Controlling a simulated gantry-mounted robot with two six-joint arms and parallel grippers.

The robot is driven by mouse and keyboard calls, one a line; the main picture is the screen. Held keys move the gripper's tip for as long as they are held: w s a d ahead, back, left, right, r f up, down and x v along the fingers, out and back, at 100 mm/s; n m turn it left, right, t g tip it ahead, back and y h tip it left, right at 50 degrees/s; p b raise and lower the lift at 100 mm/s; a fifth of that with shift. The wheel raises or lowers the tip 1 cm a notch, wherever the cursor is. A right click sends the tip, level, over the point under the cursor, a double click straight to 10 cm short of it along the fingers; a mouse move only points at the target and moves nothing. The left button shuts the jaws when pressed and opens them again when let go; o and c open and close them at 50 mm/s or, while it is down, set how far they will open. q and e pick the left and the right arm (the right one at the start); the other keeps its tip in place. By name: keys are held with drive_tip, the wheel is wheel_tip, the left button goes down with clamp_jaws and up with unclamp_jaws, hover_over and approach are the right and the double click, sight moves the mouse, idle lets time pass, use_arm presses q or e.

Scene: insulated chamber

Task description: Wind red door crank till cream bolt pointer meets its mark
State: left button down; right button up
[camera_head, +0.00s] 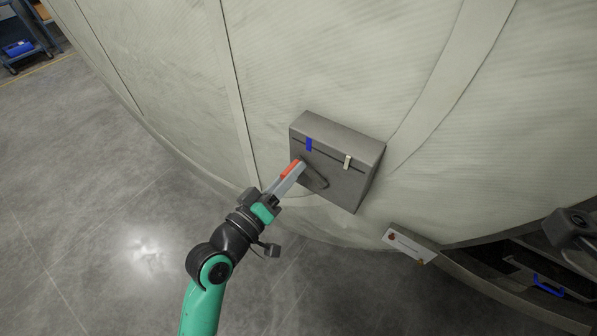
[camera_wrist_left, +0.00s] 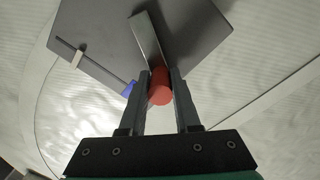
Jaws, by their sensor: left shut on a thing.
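A grey box (camera_head: 338,160) is fixed to the pale chamber wall. On its face are a cream pointer (camera_head: 347,162) and a blue mark (camera_head: 309,144), clearly apart, with the blue one to the left in the head view. The red crank handle (camera_head: 290,170) stands out from the box on a grey crank arm (camera_wrist_left: 146,38). My left gripper (camera_head: 288,178) is shut around the red handle; the wrist view shows the handle's red end (camera_wrist_left: 160,90) between the fingers. That view also shows the cream pointer (camera_wrist_left: 78,58) and the blue mark (camera_wrist_left: 128,89), partly hidden by a finger.
The curved chamber wall (camera_head: 160,70) surrounds the box. A shelf cart (camera_head: 22,40) stands far off at upper left. The floor at lower left is clear.

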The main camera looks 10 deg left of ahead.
use_arm(q)
drive_tip(key=shift+r, duration=0.1)
idle(0.3)
drive_tip(key=c, duration=0.6)
unclamp_jaws()
drive_tip(key=p+v, duration=0.1)
drive_tip(key=v, duration=1)
drive_tip(key=shift+s+a, duration=0.1)
drive_tip(key=shift+s, duration=0.2)
